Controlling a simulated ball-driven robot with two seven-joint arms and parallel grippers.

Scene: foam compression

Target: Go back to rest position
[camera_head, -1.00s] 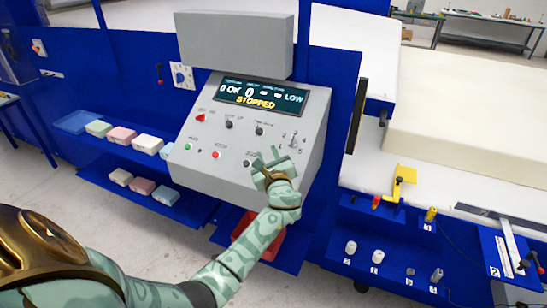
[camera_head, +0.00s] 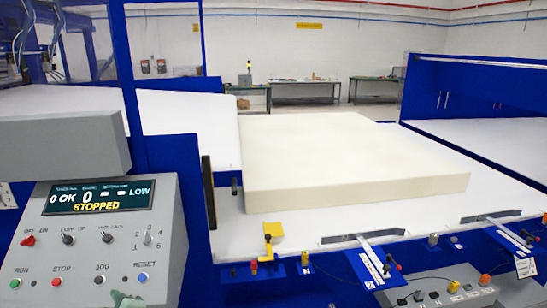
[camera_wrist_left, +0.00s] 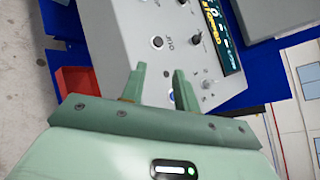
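My left gripper (camera_wrist_left: 160,82) shows its two green fingers apart with nothing between them in the left wrist view. They point toward the grey control panel (camera_wrist_left: 125,30); I cannot tell whether they touch it. In the head view only a small green piece of the left gripper (camera_head: 122,299) shows at the bottom edge, in front of the panel's lower part, below the JOG button (camera_head: 99,280). The panel's display (camera_head: 98,196) reads STOPPED and LOW. My right gripper is not in view.
A large cream foam block (camera_head: 340,165) lies on the white table (camera_head: 300,228) right of the panel. A yellow bracket (camera_head: 272,232) stands at its front edge. A grey box (camera_head: 60,145) overhangs the panel. A red bin (camera_wrist_left: 75,85) shows in the left wrist view.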

